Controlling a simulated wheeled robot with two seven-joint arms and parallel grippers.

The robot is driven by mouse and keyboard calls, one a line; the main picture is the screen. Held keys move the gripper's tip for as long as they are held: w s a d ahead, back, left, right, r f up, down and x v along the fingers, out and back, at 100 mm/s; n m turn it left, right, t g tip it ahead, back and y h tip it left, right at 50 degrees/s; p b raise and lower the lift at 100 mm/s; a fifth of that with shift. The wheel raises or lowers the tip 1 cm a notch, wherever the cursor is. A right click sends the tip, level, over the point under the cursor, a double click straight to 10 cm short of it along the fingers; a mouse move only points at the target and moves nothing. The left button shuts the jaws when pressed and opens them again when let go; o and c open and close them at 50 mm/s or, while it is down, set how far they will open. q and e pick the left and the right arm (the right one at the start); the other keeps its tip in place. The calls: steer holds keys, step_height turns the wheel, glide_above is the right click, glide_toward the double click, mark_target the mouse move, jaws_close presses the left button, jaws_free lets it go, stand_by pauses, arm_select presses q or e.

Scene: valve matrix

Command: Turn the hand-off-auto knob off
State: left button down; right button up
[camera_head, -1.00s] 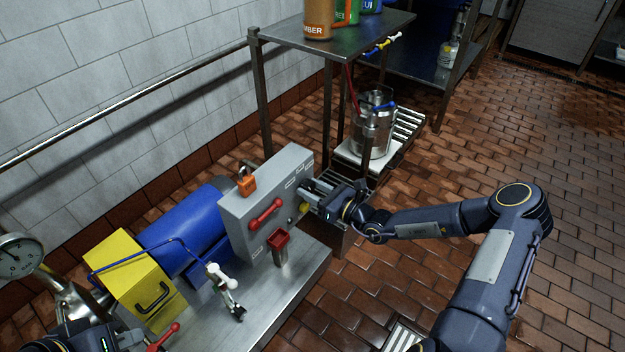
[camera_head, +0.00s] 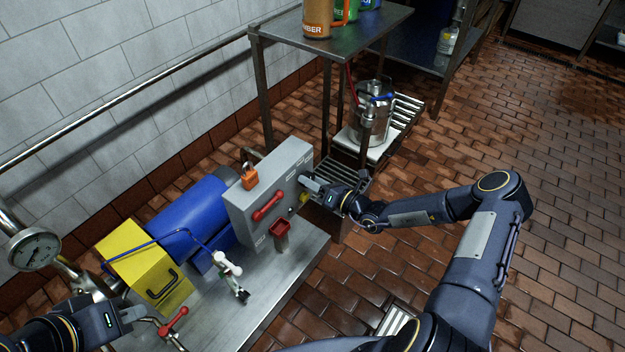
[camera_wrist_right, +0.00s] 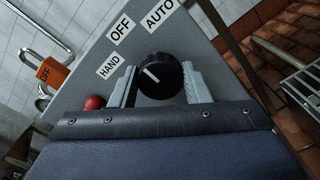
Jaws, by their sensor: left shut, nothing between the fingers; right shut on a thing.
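The hand-off-auto knob (camera_wrist_right: 160,76) is round and black with a white pointer line, on the face of the grey control box (camera_head: 262,222). Its labels HAND (camera_wrist_right: 108,66), OFF (camera_wrist_right: 120,28) and AUTO (camera_wrist_right: 158,14) show in the right wrist view. The pointer slants to the upper left, roughly between HAND and OFF. My right gripper (camera_wrist_right: 158,86) is shut on the knob, one finger on each side. In the head view the right gripper (camera_head: 308,183) hides the knob. My left gripper (camera_head: 134,315) is shut and empty at the lower left.
A red lever handle (camera_head: 267,206) and an orange padlock (camera_head: 249,178) are on the box. A red indicator (camera_wrist_right: 94,102) sits beside the knob. Open floor lies right.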

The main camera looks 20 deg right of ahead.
steer(key=o, duration=1)
steer(key=shift+c, duration=0.2)
steer(key=p+v, duration=0.1)
steer(key=v, duration=0.6)
steer(key=shift+s+d, duration=0.25)
steer(key=shift+s, duration=0.1)
